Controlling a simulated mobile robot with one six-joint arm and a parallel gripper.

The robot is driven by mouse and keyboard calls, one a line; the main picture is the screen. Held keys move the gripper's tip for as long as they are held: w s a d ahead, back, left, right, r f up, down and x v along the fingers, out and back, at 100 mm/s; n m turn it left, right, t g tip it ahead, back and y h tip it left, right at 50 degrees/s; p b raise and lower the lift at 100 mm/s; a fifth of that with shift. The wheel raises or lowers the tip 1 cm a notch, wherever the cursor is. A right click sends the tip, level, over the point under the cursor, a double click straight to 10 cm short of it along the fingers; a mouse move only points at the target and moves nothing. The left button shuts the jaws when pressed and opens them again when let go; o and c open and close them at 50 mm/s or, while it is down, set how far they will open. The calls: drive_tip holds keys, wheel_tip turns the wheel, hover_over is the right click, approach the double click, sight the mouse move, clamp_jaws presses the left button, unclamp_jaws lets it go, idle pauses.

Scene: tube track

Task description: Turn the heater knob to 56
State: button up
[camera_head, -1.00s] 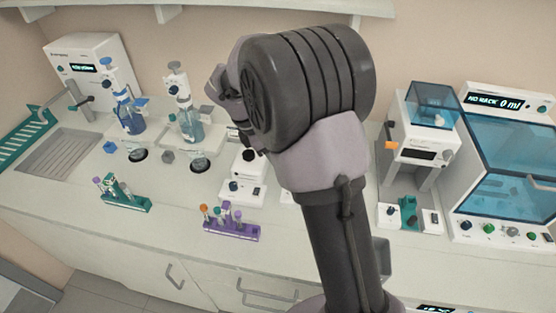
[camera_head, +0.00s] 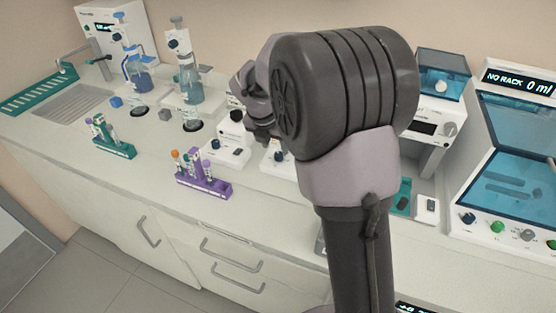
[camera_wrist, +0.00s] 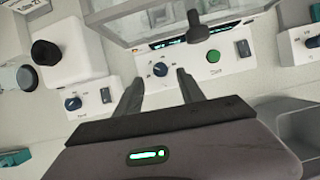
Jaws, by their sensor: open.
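In the wrist view my gripper (camera_wrist: 158,88) is open and empty, its two dark fingers pointing at a white front panel. On this panel a blue knob (camera_wrist: 160,69) shows just beyond and between the fingertips, with no visible contact. A green button (camera_wrist: 214,56) sits to its right. Another blue knob (camera_wrist: 73,103) is on the control box at left. The labels are too small to tell which knob is the heater's. In the head view a blue knob (camera_head: 278,157) shows just left of my arm; most of my gripper is hidden behind the wrist.
A white device with a black round top (camera_wrist: 46,53) stands left of the fingers. A clear-lidded device (camera_wrist: 180,20) is straight ahead, with a dark handle. In the head view a purple tube rack (camera_head: 204,188) and a green rack (camera_head: 114,146) stand on the bench.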

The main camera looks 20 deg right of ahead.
sight(279, 154)
drive_tip(key=b+x, duration=0.1)
drive_tip(key=x, duration=0.4)
drive_tip(key=shift+f+b, duration=0.1)
drive_tip(key=shift+b, duration=0.2)
clamp_jaws()
